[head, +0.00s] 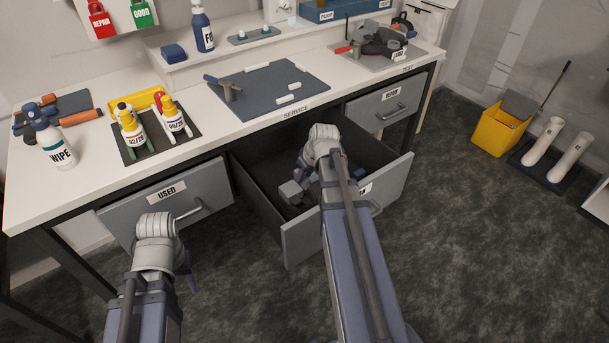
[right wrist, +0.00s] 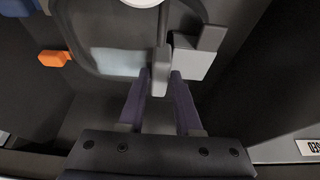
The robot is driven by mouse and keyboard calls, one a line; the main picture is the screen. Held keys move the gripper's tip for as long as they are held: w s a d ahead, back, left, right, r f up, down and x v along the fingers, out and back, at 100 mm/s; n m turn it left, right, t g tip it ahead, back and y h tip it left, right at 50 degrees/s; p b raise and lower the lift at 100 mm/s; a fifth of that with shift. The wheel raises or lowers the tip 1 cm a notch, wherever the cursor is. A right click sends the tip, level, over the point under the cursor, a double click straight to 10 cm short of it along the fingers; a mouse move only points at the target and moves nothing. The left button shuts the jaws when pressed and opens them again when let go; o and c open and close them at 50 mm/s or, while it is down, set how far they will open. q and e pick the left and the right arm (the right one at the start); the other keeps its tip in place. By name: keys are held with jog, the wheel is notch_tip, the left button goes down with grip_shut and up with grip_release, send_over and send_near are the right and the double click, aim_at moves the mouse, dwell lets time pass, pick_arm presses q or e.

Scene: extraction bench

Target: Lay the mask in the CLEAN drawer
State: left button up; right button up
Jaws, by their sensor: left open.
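The CLEAN drawer (head: 300,239) is the middle drawer under the bench, pulled open; my right arm hides most of its label. My right gripper (right wrist: 160,74) is inside the drawer opening, its fingers closed on a light grey part of the mask (right wrist: 108,63). The mask shows a clear visor, a grey side block and an orange tab. My left gripper (head: 190,280) is open and empty in front of the USED drawer.
The bench top holds a wipe bottle (head: 52,140), two small bottles on a dark mat and a blue-grey service mat (head: 268,90). A yellow bucket (head: 497,130) stands on the floor.

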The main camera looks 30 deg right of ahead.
jog(key=o, duration=0.3)
jog(key=shift+o, duration=0.2)
jog(key=shift+r, duration=0.1)
jog(key=p+v, duration=1.1)
jog(key=v, duration=0.1)
